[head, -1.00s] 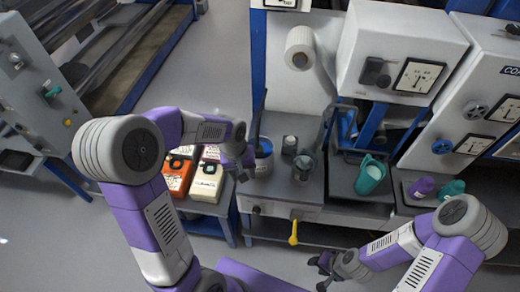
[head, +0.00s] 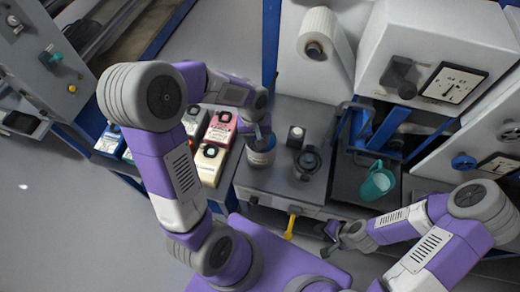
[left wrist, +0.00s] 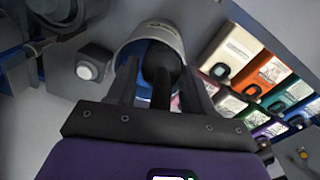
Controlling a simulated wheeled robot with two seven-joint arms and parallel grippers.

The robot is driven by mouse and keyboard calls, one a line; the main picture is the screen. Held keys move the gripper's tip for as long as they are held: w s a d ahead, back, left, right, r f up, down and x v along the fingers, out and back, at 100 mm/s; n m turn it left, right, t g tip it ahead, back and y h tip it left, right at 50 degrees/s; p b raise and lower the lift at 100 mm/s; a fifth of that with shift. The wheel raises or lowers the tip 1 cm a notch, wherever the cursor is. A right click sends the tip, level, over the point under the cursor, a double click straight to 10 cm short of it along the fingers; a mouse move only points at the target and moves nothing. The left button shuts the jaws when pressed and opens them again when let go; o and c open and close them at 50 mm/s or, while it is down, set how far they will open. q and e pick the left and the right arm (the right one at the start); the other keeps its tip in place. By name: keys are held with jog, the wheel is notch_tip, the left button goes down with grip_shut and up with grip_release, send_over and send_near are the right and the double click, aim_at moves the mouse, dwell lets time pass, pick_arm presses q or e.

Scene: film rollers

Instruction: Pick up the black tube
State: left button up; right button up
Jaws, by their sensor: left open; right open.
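A black rounded-end tube (left wrist: 162,66) stands in a pale round container (left wrist: 150,34) in the left wrist view. My left gripper (left wrist: 162,88) is open, with one finger on each side of the tube in that view. I cannot tell whether the fingers touch it. In the head view the container (head: 261,158) stands on the grey bench, and my left gripper (head: 262,134) reaches down over it, hiding most of the tube. My right gripper (head: 331,238) is open and empty, low in front of the bench.
A small dark jar with a white top (head: 296,136) and a dark jug (head: 306,162) stand close right of the container. A teal jug (head: 377,182) is farther right. Several coloured canisters (head: 212,150) stand left. A yellow handle (head: 291,222) hangs at the bench front.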

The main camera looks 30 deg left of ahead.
pick_arm(q)
notch_tip(320, 180, down, 2)
jog(key=shift+w+d+f, duration=0.1)
jog(key=shift+f, duration=0.1)
jog(key=shift+r, duration=0.1)
jog(key=c, duration=0.7)
jog(key=shift+o, duration=0.2)
notch_tip(320, 180, up, 10)
jog(key=shift+f+p, duration=0.1)
jog(key=shift+p, duration=0.65)
notch_tip(320, 180, up, 15)
jog(key=p, duration=1.2)
